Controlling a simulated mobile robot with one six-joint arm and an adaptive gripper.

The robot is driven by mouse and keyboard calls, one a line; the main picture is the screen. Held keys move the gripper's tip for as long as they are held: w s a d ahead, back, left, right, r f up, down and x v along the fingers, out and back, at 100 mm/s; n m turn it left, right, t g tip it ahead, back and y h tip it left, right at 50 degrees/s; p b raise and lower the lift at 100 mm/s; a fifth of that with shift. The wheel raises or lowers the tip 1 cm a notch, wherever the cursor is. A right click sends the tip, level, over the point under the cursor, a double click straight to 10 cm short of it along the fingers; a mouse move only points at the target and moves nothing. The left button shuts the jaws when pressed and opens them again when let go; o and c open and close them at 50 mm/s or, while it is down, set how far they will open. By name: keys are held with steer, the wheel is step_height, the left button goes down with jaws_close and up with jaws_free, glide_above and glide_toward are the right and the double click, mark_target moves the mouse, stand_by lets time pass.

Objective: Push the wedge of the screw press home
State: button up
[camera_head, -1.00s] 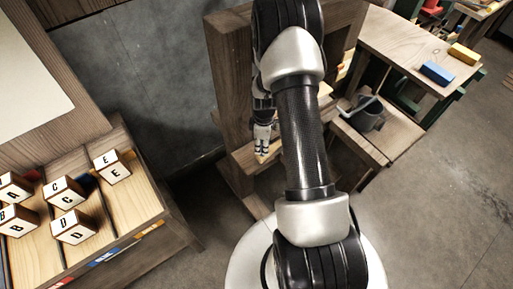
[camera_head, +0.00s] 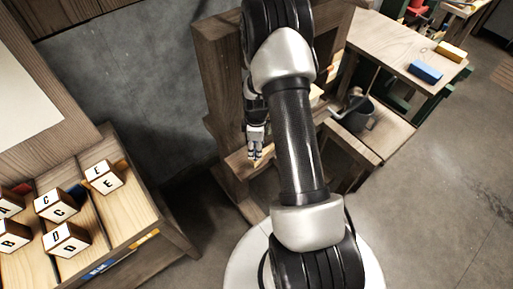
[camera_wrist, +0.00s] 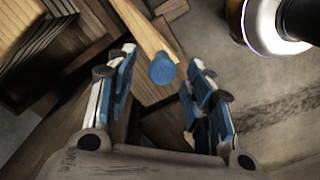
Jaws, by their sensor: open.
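The screw press is a brown wooden frame (camera_head: 225,100) in the head view, with a tall upright and a low crosspiece. My gripper (camera_head: 255,152) is in front of the upright, close to the crosspiece, pointing down. A small pale wooden tip (camera_head: 255,162) shows just under the fingers; it may be the wedge. In the wrist view my gripper (camera_wrist: 163,75) is open, its blue-padded fingers apart. A blue rounded peg (camera_wrist: 168,68) appears between the fingertips, in front of a pale wooden bar (camera_wrist: 145,30). I cannot tell whether the fingers touch anything. My arm hides part of the press.
A tray table (camera_head: 130,195) with several lettered blocks (camera_head: 66,238) stands at left. The floor at right is clear.

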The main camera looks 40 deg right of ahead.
step_height(320, 180, up, 11)
steer(key=shift+f, duration=0.15)
stand_by(0.5)
